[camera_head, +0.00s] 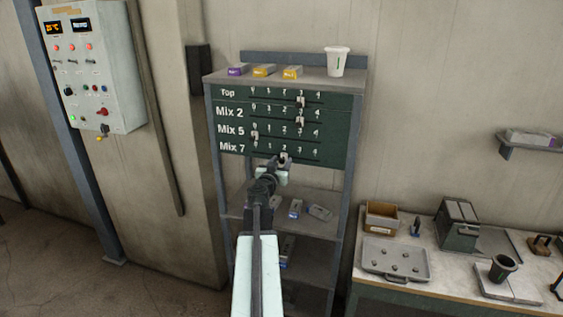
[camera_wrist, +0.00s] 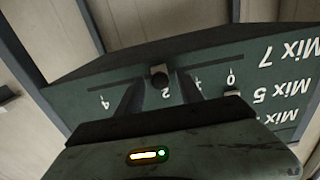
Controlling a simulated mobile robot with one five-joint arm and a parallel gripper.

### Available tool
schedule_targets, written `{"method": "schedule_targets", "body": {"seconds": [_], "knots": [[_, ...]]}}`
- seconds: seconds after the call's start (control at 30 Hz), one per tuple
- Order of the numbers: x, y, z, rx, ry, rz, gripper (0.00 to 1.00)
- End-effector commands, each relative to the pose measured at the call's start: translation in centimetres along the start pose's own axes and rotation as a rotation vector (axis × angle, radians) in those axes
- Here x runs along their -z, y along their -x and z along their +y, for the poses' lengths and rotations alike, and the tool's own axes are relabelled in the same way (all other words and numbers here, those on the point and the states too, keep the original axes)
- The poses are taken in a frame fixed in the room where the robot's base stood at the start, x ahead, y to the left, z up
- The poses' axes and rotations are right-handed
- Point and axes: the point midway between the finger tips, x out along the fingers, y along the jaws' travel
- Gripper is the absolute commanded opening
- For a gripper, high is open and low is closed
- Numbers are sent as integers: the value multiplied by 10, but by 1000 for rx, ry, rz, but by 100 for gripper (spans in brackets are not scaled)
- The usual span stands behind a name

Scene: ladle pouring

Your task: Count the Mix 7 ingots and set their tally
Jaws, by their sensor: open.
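The dark green tally board (camera_head: 232,124) has rows Top, Mix 2, Mix 5 and Mix 7, numbered 0 to 4. The Top and Mix 2 sliders stand at 3, the Mix 5 slider (camera_head: 254,135) at 0. The Mix 7 knob (camera_wrist: 159,75) stands at 2. My open gripper (camera_wrist: 160,85) has a finger on each side of this knob; contact cannot be told. On the shelf below the board, ingots lie, including a blue-labelled one (camera_head: 295,208) and a grey one (camera_head: 320,212); another (camera_head: 287,247) is lower down. Their labels are unreadable, and my arm hides part of the shelves.
A purple-labelled ingot (camera_head: 237,71), two yellow-labelled ingots (camera_head: 263,71) and a white cup (camera_head: 337,62) stand on the rack top (camera_head: 217,77). A control box (camera_head: 90,70) hangs left. A cluttered workbench (camera_head: 345,290) stands right, below a small wall shelf (camera_head: 527,149).

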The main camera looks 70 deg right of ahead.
Motion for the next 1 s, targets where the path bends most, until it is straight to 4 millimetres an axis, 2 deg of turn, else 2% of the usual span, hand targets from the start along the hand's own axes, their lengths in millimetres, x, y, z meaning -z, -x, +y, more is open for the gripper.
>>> {"method": "schedule_targets", "body": {"seconds": [0.03,0.1,0.3,0.33,0.47,0.5,1.0], "knots": [[0,-9,-1,-1,0,0,44],[0,-13,0,0,0,0,44],[0,-12,0,1,0,0,44],[0,-12,0,1,0,0,38],[0,-12,-1,1,0,0,2],[0,-12,-1,1,0,0,0],[0,-12,-2,3,0,0,0]]}}
